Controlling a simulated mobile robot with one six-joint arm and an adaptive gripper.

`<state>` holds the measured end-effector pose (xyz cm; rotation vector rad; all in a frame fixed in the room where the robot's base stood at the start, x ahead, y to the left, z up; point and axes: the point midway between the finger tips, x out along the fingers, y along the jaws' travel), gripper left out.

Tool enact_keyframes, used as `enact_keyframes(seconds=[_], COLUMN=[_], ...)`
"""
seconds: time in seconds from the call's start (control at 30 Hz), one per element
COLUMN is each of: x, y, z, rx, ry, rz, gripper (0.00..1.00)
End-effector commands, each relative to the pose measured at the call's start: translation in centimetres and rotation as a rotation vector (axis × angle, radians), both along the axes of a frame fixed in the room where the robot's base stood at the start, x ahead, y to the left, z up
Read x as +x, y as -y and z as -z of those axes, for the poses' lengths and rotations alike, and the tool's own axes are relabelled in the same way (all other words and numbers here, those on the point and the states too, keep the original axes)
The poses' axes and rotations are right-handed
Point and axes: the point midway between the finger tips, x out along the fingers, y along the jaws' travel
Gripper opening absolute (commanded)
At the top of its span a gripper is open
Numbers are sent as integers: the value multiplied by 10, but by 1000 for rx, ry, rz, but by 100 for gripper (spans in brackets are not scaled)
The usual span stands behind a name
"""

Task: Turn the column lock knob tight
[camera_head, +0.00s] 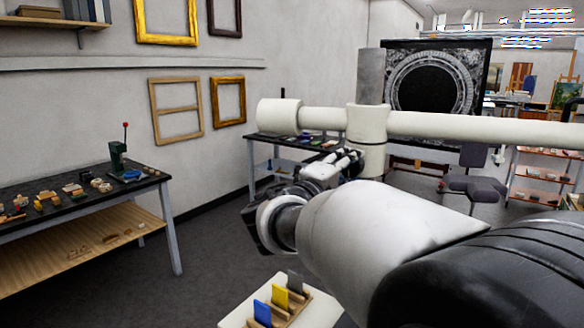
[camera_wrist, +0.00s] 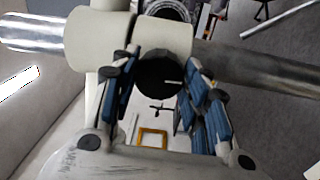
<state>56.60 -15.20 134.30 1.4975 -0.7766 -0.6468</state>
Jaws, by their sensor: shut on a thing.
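In the head view the white joint (camera_head: 367,121) sits on the grey metal column (camera_head: 370,75) and carries a horizontal white boom (camera_head: 470,128). My gripper (camera_head: 340,164) is just below that joint there. The knob is hidden in the head view.
A dark workbench (camera_head: 70,196) with small items and a green press stands at left. Another table (camera_head: 252,150) is behind my gripper. A pale surface (camera_head: 240,317) with blue, yellow and grey cards is below. Frames hang on the wall. Grey floor is open between.

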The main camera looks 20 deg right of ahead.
Motion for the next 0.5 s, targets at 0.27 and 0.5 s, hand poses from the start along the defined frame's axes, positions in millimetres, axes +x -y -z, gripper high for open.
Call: enact_keyframes(seconds=[0.27,0.5], x=[0,0], y=[0,0], z=[1,1], rx=[27,29], ry=[33,35], rz=[1,1], gripper=[18,18])
